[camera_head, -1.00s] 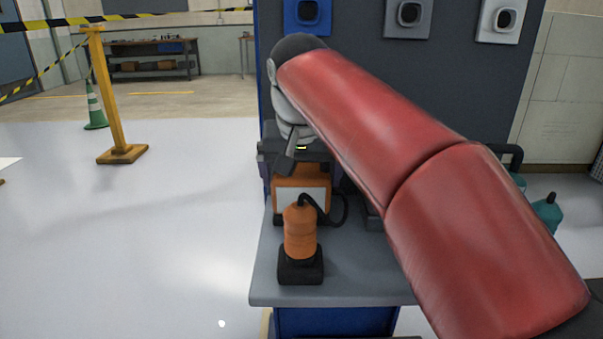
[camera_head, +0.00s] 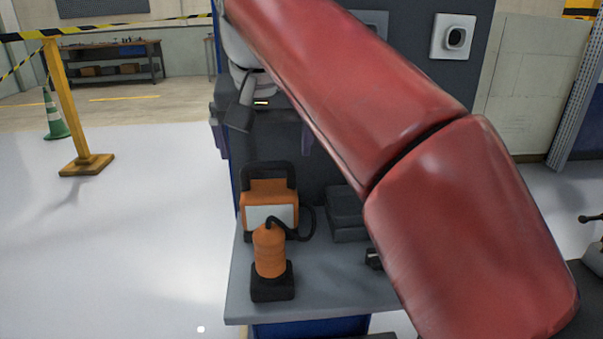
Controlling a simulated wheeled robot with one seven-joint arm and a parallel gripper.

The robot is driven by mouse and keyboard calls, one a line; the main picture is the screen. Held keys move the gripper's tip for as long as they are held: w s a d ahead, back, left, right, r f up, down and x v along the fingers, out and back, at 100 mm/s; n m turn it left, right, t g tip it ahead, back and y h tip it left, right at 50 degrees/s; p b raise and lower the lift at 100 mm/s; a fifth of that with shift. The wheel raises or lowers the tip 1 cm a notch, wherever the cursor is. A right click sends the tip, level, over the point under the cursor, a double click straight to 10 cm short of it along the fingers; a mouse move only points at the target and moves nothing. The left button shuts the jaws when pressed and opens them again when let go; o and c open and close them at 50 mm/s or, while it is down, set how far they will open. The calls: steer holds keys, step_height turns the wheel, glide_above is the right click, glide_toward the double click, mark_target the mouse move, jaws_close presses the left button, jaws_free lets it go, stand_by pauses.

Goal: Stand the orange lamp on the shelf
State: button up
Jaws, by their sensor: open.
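An orange box-shaped lamp (camera_head: 284,217) with a black top handle and a pale front panel stands upright on the grey worktop (camera_head: 330,286), close to the dark back panel. An orange cylinder (camera_head: 269,262) on a black base stands in front of it and overlaps its lower part. My gripper (camera_head: 262,143) is open and empty above the lamp, pointing down, with clear space over the handle. Its fingers show at either side of its dark body. No separate shelf can be made out.
A dark box (camera_head: 346,222) and a small black item (camera_head: 374,259) lie right of the lamp. My red arm hides much of the worktop's right side. A yellow post (camera_head: 68,110) and a green cone (camera_head: 54,117) stand left on open floor.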

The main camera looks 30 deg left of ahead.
steer(key=w+d+f+m+t+h, duration=0.15)
steer(key=d+f, duration=0.25)
steer(key=d, duration=0.9)
steer(key=w+d+f+m+g+y, duration=0.1)
steer(key=w+d+f+m, duration=0.15)
steer(key=d, duration=1.15)
steer(key=s+d+f+m+h, duration=0.1)
steer(key=s+d+f, duration=0.5)
steer(key=f, duration=0.3)
steer(key=s+d+f+m+t+h, duration=0.1)
steer(key=s+d+f, duration=0.5)
steer(key=d+f, duration=0.2)
steer(key=shift+s+d+f, duration=0.3)
steer(key=shift+d+f, duration=0.1)
steer(key=shift+f, duration=0.05)
